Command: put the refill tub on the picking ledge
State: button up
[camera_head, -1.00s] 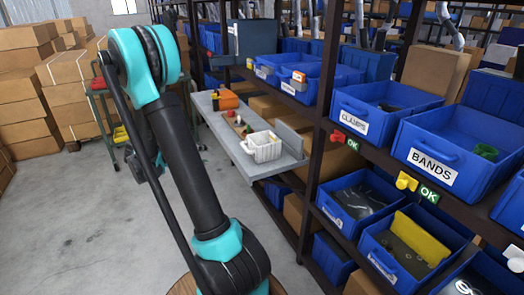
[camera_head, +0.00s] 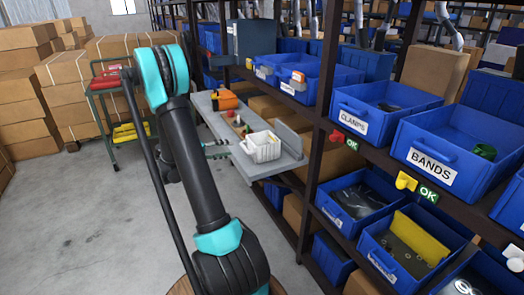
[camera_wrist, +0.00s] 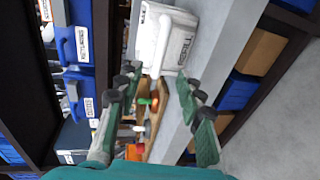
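The refill tub, a small white tub (camera_head: 262,147), stands upright on the near end of the grey picking ledge (camera_head: 285,163). In the wrist view the tub (camera_wrist: 165,38) shows a printed label and lies just beyond my fingertips. My gripper (camera_head: 220,149) is beside the tub, to its left in the head view. In the wrist view my gripper (camera_wrist: 157,82) has its green and black fingers spread apart with nothing held between them. Whether a fingertip touches the tub cannot be told.
A wooden strip with small coloured items (camera_head: 236,123) and an orange object (camera_head: 227,99) lie farther along the ledge. Blue bins, one marked CLAMPS (camera_head: 375,110), fill the rack at right. A green cart (camera_head: 120,105) and cartons stand at left. The floor between is clear.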

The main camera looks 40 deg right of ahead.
send_over(240, 160)
jog(key=shift+f, duration=0.6)
grip_shut()
